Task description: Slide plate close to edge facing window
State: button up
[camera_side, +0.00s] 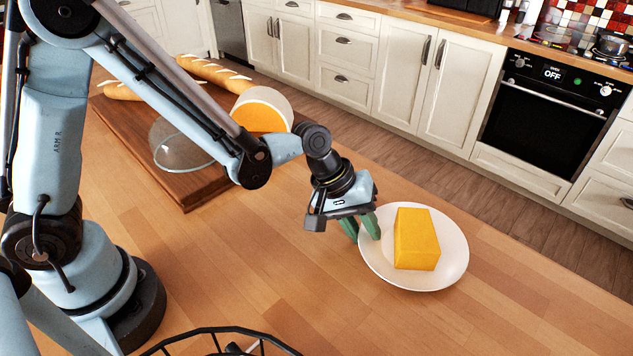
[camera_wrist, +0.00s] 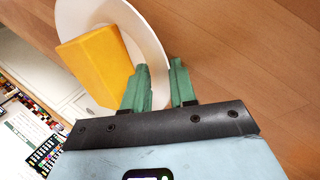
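A white round plate (camera_side: 447,262) lies on the wooden island top, with a yellow-orange block of cheese (camera_side: 416,239) on it. In the wrist view the plate (camera_wrist: 146,39) and cheese (camera_wrist: 95,66) fill the upper left. My gripper (camera_side: 364,230) points down at the plate's left rim in the side view. Its two green fingers are a little apart, one over the plate and one outside the rim. In the wrist view the gripper (camera_wrist: 159,72) has a gap between its fingers, where the rim passes. I cannot tell whether the fingers touch the rim.
A dark wooden board (camera_side: 184,187) holds baguettes (camera_side: 212,72), a cut orange cheese (camera_side: 262,112) and a clear glass dome (camera_side: 180,148). A black wire basket (camera_side: 222,335) stands at the front edge. The counter in front of the plate is clear. Cabinets and an oven (camera_side: 545,120) stand across the floor.

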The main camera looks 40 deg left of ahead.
aim_at(381, 228)
grip_shut()
jog(key=shift+w, duration=0.15)
jog(key=shift+w, duration=1.65)
jog(key=shift+o, duration=2)
grip_release()
jog(key=shift+s, duration=0.1)
jog(key=shift+a, duration=0.1)
jog(key=v, duration=1.2)
